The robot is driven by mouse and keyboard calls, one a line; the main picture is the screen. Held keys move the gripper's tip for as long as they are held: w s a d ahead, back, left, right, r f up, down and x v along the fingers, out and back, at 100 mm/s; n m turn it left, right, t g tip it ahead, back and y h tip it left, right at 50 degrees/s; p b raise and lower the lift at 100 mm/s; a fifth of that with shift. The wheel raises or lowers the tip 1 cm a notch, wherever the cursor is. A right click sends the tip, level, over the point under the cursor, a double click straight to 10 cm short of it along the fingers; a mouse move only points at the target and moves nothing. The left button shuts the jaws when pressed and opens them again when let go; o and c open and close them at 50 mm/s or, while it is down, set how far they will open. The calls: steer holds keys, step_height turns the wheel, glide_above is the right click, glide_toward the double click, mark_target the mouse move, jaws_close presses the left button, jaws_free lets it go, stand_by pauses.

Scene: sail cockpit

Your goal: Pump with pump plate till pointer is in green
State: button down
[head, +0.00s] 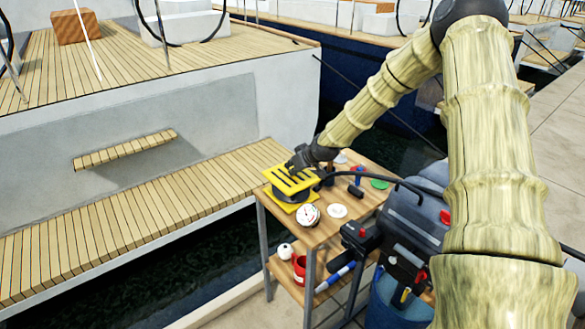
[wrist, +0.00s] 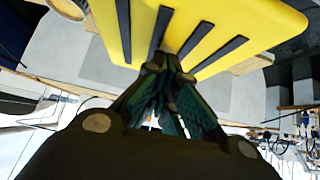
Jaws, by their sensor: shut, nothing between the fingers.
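The pump plate (head: 288,178) is yellow with dark slots and sits above a dark pump body (head: 290,196) on a yellow base, near the left corner of a small wooden table. It also fills the top of the wrist view (wrist: 215,25). My gripper (head: 297,165) is at the plate's far edge in the head view. In the wrist view my gripper (wrist: 166,68) is shut, with its fingertips against or just in front of the plate; contact cannot be told. A round white gauge (head: 309,215) with red on it stands beside the pump. Its pointer is too small to read.
The wooden table (head: 325,231) also carries a white disc (head: 337,211), a green disc (head: 379,184) and small tools. A red pot (head: 299,267) and a blue marker-like item (head: 335,277) lie lower.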

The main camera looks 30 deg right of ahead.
mark_target(296, 178)
steer(key=shift+s+f+b, duration=0.1)
steer(key=shift+f+b, duration=1.55)
steer(key=shift+f, duration=1.15)
step_height(296, 178, up, 4)
steer(key=p, duration=0.2)
steer(key=shift+r+p, duration=0.15)
steer(key=shift+p, duration=0.2)
steer(key=shift+s+r, duration=0.1)
steer(key=shift+s, duration=0.05)
steer(key=shift+b+v, duration=1.1)
steer(key=shift+v, duration=3.65)
